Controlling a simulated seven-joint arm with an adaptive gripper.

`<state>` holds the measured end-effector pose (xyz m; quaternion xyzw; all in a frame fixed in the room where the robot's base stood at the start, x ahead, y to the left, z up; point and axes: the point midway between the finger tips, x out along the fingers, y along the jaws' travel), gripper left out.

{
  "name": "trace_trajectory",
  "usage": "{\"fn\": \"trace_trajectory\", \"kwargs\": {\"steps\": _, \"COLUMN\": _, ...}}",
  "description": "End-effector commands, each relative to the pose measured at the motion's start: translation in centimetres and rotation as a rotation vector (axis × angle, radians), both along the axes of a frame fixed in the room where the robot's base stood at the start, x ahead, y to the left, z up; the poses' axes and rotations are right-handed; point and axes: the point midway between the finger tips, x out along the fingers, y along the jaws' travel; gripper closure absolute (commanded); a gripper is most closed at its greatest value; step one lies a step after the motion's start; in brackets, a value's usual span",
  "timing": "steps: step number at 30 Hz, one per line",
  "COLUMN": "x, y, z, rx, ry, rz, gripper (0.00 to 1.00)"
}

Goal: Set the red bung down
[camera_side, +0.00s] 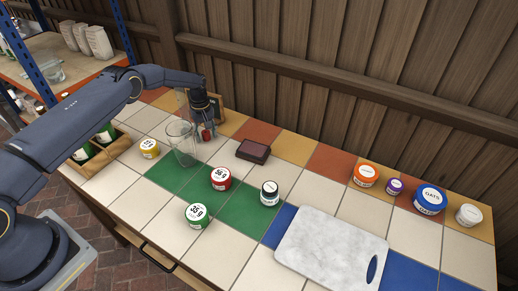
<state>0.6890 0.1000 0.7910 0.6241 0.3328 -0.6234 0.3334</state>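The red bung (206,135) is a small red piece between the fingertips of my gripper (207,131). My gripper points down over the back left part of the tiled table and appears shut on the bung. The fingers hide part of the bung. It is close above the tiles, and I cannot tell whether it touches them. A clear glass jar (181,147) stands upright just left of and in front of my gripper, apart from the bung.
A dark red box (253,151) lies to the right. Labelled tubs, yellow (149,148), red (221,178), white-and-black (269,192) and green (197,214), stand around. A white board (331,250) lies front right. More tubs, including orange (366,175), line the back right. A wooden fence (380,60) rises behind.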

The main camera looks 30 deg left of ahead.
Motion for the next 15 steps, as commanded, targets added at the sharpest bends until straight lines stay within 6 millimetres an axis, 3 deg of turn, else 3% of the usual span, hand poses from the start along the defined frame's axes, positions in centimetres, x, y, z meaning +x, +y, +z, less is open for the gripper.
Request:
{"fn": "trace_trajectory", "kwargs": {"steps": 9, "x": 0.0, "y": 0.0, "z": 0.3, "rx": 0.0, "ry": -0.001, "rz": 0.0, "gripper": 0.44}}
{"fn": "trace_trajectory", "kwargs": {"steps": 15, "x": 0.1, "y": 0.0, "z": 3.4, "rx": 0.001, "ry": -0.003, "rz": 0.0, "gripper": 0.44}}
